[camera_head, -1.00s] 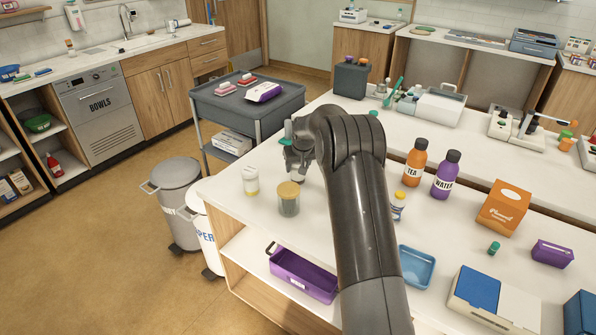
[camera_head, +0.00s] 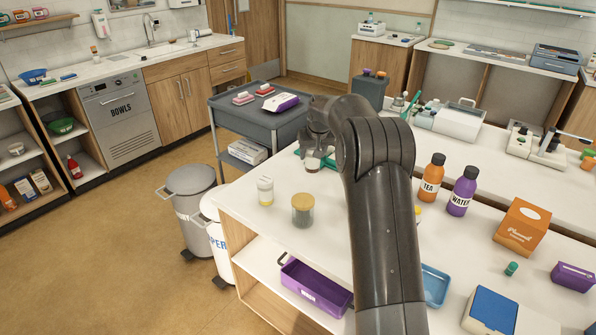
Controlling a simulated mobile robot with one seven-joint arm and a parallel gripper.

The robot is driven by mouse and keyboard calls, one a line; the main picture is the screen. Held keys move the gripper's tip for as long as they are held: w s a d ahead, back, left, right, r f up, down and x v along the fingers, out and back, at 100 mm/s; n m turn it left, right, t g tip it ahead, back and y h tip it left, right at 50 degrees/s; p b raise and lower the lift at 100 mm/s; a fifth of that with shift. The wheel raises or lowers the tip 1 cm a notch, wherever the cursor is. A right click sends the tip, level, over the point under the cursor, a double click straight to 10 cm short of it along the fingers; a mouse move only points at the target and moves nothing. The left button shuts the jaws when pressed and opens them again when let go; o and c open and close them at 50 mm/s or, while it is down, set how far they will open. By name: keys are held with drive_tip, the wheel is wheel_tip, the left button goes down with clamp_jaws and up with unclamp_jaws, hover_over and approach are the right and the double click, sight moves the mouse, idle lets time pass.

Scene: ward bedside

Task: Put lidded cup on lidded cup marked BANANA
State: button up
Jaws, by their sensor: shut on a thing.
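My gripper (camera_head: 318,145) is over the far left part of the white counter, partly hidden by my own arm. It is shut on a small lidded cup (camera_head: 313,163) with a brownish-red band, seen just below the fingers. A white-lidded cup with yellow low on its side (camera_head: 265,191) stands upright on the counter, left of and nearer than my gripper. Its lettering is too small to read, so I cannot confirm a BANANA mark.
Orange TEA (camera_head: 431,178) and purple WATER (camera_head: 462,192) bottles stand right of my arm. A grey cart (camera_head: 250,112) is behind the counter. Counter (camera_head: 268,228) in front of the jar is bare.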

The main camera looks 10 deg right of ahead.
drive_tip(key=s+a+r+m, duration=0.1)
drive_tip(key=s+a+r, duration=0.5)
drive_tip(key=r, duration=0.4)
hover_over(265, 180)
wheel_tip(265, 180, down, 6)
drive_tip(key=f, duration=0.1)
drive_tip(key=shift+w+f, duration=0.15)
drive_tip(key=shift+f, duration=1.55)
drive_tip(key=shift+f, duration=0.1)
drive_tip(key=o, duration=1.1)
